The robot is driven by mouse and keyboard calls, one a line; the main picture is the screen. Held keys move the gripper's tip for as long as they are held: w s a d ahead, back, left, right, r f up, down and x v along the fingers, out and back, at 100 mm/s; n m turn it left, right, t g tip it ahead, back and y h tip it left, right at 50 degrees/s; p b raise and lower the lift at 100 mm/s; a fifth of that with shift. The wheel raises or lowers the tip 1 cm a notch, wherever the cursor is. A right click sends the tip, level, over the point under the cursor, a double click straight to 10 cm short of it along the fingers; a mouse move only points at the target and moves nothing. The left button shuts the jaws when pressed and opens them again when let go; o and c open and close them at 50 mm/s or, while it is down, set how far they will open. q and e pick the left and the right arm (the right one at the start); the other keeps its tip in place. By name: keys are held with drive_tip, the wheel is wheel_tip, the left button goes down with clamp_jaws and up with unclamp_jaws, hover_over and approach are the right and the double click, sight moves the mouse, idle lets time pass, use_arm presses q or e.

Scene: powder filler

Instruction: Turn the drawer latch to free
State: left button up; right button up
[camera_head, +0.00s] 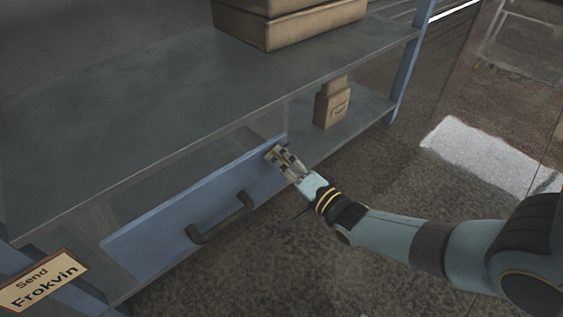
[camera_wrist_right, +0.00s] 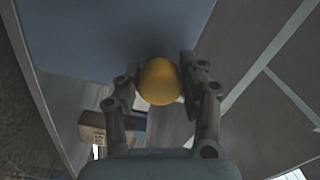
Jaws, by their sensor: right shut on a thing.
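A blue drawer front (camera_head: 175,220) with a dark bar handle (camera_head: 221,219) sits under the shelf in the head view. My right gripper (camera_head: 274,153) is at the drawer front's right end, near its upper edge. In the right wrist view, my right gripper (camera_wrist_right: 160,84) is shut on a round yellow knob (camera_wrist_right: 159,81), one finger on each side of it. The knob lies against the blue drawer face (camera_wrist_right: 115,30). The knob is hidden behind my gripper in the head view. I cannot tell which way the latch is turned. My left gripper is out of view.
A grey shelf (camera_head: 190,110) runs above the drawer, with large brown boxes (camera_head: 300,25) on it. A small brown box (camera_head: 332,103) stands on the lower shelf to the right. A sign (camera_head: 42,283) hangs at lower left. The floor in front is clear.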

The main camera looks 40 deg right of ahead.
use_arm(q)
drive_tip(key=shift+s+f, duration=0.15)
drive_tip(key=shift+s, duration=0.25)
use_arm(e)
drive_tip(key=shift+m, duration=0.6)
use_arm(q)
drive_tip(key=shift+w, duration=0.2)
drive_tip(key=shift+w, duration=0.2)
use_arm(e)
drive_tip(key=o, duration=1.2)
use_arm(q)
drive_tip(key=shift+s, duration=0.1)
use_arm(e)
drive_tip(key=shift+s, duration=0.15)
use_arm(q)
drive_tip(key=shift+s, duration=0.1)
use_arm(e)
drive_tip(key=s, duration=0.7)
drive_tip(key=s+d, duration=0.1)
drive_tip(key=s, duration=0.3)
drive_tip(key=shift+s, duration=0.35)
